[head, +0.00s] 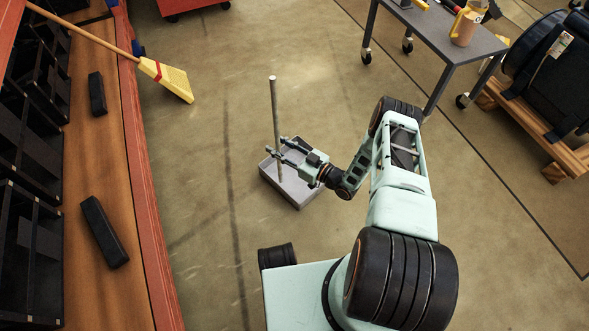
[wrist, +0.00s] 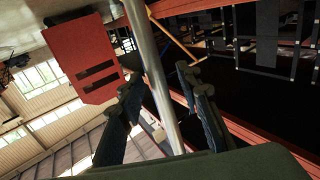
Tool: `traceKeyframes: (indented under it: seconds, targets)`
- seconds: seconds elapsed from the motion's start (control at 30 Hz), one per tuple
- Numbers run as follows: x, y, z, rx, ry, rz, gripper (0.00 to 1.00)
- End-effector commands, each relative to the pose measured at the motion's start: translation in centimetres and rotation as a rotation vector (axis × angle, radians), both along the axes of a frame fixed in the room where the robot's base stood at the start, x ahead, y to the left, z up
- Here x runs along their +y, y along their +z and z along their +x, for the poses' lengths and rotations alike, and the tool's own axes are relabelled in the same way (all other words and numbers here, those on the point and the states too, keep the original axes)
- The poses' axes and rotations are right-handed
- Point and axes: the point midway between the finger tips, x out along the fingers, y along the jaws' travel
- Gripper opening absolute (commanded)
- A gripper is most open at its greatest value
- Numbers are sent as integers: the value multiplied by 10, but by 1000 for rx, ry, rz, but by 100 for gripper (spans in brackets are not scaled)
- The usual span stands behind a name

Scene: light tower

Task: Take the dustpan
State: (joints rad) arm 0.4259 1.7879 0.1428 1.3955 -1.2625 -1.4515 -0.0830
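The dustpan is a shallow grey pan (head: 295,192) flat on the floor, with a tall upright metal handle (head: 274,100). My gripper (head: 277,147) is level at the lower half of the handle, above the pan. Its two fingers are spread, one on each side of the handle. In the wrist view the handle (wrist: 152,72) runs between the fingers of my gripper (wrist: 162,82), with gaps visible beside it. I cannot tell whether either finger touches it. My gripper and wrist cover part of the pan.
A yellow broom (head: 165,78) leans against the wooden shelf (head: 105,160) at left. A grey wheeled table (head: 440,38) stands at the upper right, and a pallet with black goods (head: 545,75) is at far right. The floor around the dustpan is clear.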

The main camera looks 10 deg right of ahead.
Motion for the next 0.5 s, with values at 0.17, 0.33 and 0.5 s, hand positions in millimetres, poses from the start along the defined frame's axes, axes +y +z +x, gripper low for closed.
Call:
traceKeyframes:
  seconds: [0.17,0.33,0.5]
  targets:
    - [0,1,1,-1,-1,-1,32]
    - [0,0,1,-1,-1,-1,15]
    - [0,0,1,0,-1,-1,0]
